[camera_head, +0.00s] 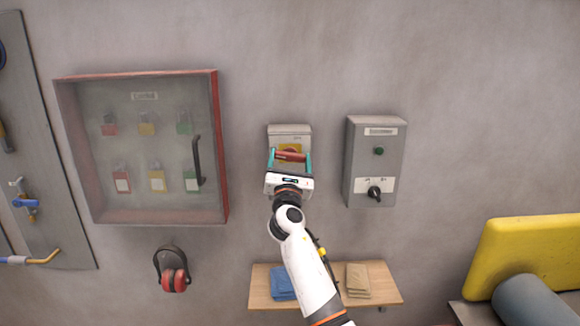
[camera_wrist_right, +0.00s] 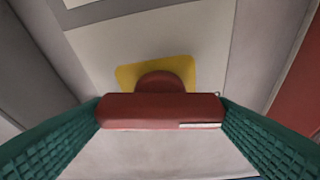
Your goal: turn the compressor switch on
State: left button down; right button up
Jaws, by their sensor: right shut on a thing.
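A grey switch box (camera_head: 290,131) is on the wall in the middle of the head view, with a red switch handle (camera_head: 291,156) over a yellow plate. In the right wrist view the red handle (camera_wrist_right: 160,110) lies level across the picture, in front of the yellow plate (camera_wrist_right: 127,75). My right gripper (camera_head: 290,160) is at this box, its teal fingers closed on the two ends of the handle. The lower part of the box is hidden behind my gripper. My left gripper is not in view.
Right of it is a grey control box (camera_head: 361,160) with a green button and black knob. Left is a red-framed lockout cabinet (camera_head: 142,215) with a protruding handle. Ear muffs (camera_head: 172,269) hang below. A wooden shelf (camera_head: 386,292) with folded cloths is under my right arm.

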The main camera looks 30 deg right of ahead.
jog(key=m+g+h+b, duration=0.1)
jog(key=m, duration=0.2)
jog(key=m+g+h+b, duration=0.1)
jog(key=m+b, duration=0.1)
jog(key=m, duration=0.1)
jog(key=shift+w+a+f+g, duration=0.1)
jog(key=shift+f+g, duration=0.05)
jog(key=shift+g, duration=0.15)
jog(key=m+g+b, duration=0.1)
jog(key=m, duration=0.3)
jog(key=shift+g, duration=0.3)
jog(key=shift+m+g+b, duration=0.4)
jog(key=shift+m+b, duration=0.1)
jog(key=shift+m, duration=0.6)
jog(key=m, duration=0.1)
jog(key=m+g, duration=0.1)
jog(key=m, duration=0.1)
jog(key=shift+a+r+m+g, duration=0.1)
jog(key=shift+r+m+g, duration=0.2)
jog(key=shift+m, duration=0.1)
jog(key=shift+m+g+y, duration=0.3)
jog(key=shift+m+g, duration=0.2)
jog(key=shift+m, duration=1.1)
jog(key=o, duration=1)
